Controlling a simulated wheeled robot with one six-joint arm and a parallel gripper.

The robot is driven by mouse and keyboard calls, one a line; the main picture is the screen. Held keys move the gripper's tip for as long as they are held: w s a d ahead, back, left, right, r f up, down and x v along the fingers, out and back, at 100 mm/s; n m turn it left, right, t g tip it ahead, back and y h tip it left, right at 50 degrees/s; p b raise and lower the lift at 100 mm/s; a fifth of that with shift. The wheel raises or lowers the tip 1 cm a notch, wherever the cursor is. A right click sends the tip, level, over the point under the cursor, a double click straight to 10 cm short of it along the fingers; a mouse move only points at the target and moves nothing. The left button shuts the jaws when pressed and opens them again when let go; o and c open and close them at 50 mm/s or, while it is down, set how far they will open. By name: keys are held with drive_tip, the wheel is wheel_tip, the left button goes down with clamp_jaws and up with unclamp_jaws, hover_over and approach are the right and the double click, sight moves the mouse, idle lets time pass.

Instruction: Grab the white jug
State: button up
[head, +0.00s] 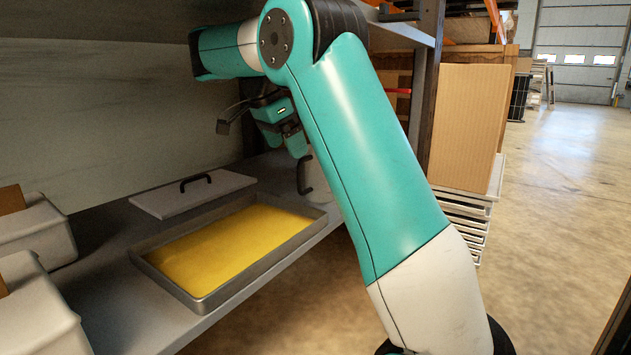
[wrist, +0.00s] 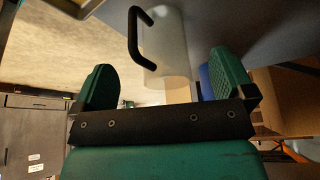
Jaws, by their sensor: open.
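The white jug (wrist: 168,48) with a black handle (wrist: 138,36) shows in the wrist view, beyond and between the two green fingers of my gripper (wrist: 172,82). The fingers are spread wide with a gap between them, and nothing is clamped there. In the head view the jug (head: 318,178) stands on the shelf behind my arm, its black handle facing left and much of its body hidden. My gripper (head: 294,140) is just above and left of it in that view. I cannot tell whether a finger touches the jug.
A metal tray of yellow liquid (head: 228,245) lies on the shelf (head: 105,285), left of the jug. A flat grey lid with a black handle (head: 192,196) lies behind it. Pale bins (head: 35,235) stand at far left. A cardboard box (head: 468,125) stands at right.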

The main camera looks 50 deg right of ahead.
drive_tip(key=d, duration=0.2)
drive_tip(key=b, duration=0.2)
hover_over(315, 176)
drive_tip(key=w+d, duration=0.2)
drive_tip(key=f, duration=0.1)
drive_tip(key=shift+s+a, duration=0.1)
drive_tip(key=shift+s, duration=0.05)
drive_tip(key=c, duration=1.2)
drive_tip(key=shift+r, duration=0.1)
